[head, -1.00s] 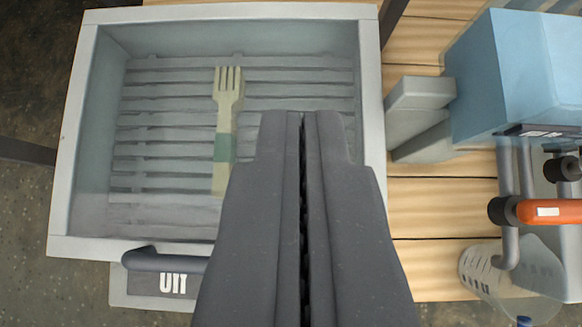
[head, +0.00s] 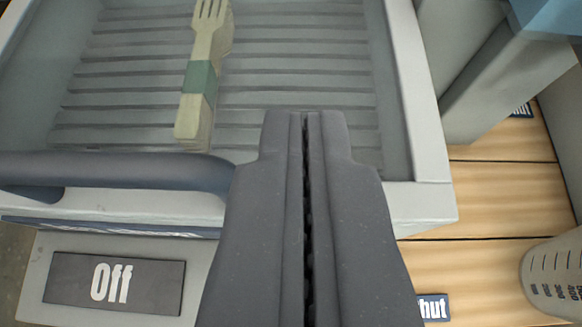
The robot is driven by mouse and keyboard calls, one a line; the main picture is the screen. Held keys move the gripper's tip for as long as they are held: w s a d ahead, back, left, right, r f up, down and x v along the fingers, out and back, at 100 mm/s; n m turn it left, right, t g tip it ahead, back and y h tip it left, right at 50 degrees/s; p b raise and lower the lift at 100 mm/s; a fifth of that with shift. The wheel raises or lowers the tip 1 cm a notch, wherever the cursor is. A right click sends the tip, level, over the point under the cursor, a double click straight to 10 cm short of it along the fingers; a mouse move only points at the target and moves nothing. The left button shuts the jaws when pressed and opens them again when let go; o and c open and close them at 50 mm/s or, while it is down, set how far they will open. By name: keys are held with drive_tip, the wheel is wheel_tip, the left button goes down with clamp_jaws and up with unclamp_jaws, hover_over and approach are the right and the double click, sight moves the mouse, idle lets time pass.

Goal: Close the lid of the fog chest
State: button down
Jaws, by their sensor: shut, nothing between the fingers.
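The fog chest (head: 418,205) is a pale grey box, open at the top, with a slatted floor; I take it to be the chest of the task. No raised lid shows in the view. A wooden fork (head: 206,50) with a green band lies on the slats. A dark bar handle (head: 110,172) runs along the chest's front at the left. My gripper (head: 305,115) is shut and empty. Its fingers appear over the chest's front wall and slats, just right of the handle's end; whether they touch anything I cannot tell.
A plate reading "Off" (head: 114,283) is on a grey block below the chest front. A clear measuring cup (head: 555,275) stands at the right edge on the wooden slatted table (head: 490,265). A grey post (head: 500,80) stands right of the chest, with a blue housing at the top right corner.

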drive_tip(key=shift+s+f, duration=0.25)
drive_tip(key=shift+f, duration=0.95)
drive_tip(key=shift+s+f, duration=0.25)
drive_tip(key=shift+f, duration=0.9)
